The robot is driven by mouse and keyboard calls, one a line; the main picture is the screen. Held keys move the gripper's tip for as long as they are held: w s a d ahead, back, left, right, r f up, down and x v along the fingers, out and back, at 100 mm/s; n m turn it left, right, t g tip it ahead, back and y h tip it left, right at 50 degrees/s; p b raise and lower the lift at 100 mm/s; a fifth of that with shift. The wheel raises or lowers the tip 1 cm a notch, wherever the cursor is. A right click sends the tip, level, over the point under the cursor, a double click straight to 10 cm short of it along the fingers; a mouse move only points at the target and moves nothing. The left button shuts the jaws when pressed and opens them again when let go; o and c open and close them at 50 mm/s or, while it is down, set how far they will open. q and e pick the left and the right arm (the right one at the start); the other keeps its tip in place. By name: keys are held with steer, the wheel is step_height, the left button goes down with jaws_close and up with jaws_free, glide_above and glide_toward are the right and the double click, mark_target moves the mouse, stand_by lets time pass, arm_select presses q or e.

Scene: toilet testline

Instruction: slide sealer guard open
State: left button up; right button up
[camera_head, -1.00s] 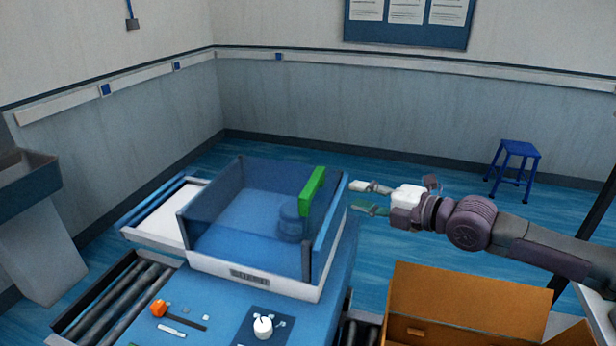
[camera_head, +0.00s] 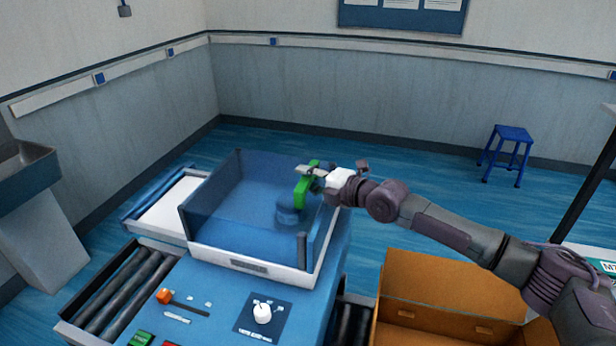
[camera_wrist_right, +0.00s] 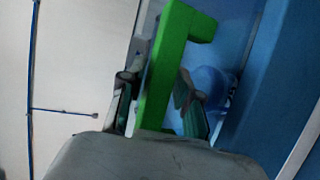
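The sealer guard (camera_head: 212,205) is a see-through blue box-like cover on the white-rimmed sealer. Its upright green handle (camera_head: 301,194) is on the right side and also shows large in the right wrist view (camera_wrist_right: 164,72). My right gripper (camera_head: 310,172) is at the handle's upper part, coming from the right. In the right wrist view its two fingers stand on either side of the green bar, with narrow gaps showing, so it is open around the handle. A dark round part (camera_head: 290,212) shows through the guard. My left gripper is out of view.
The blue machine top carries an orange knob (camera_head: 164,296) and a white dial (camera_head: 262,313) in front of the guard. Rollers (camera_head: 110,290) lie at left. An open cardboard box (camera_head: 440,300) stands below my right arm. A blue stool (camera_head: 511,135) is farther back.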

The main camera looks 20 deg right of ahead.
steer(key=shift+c, duration=0.3)
jaws_close()
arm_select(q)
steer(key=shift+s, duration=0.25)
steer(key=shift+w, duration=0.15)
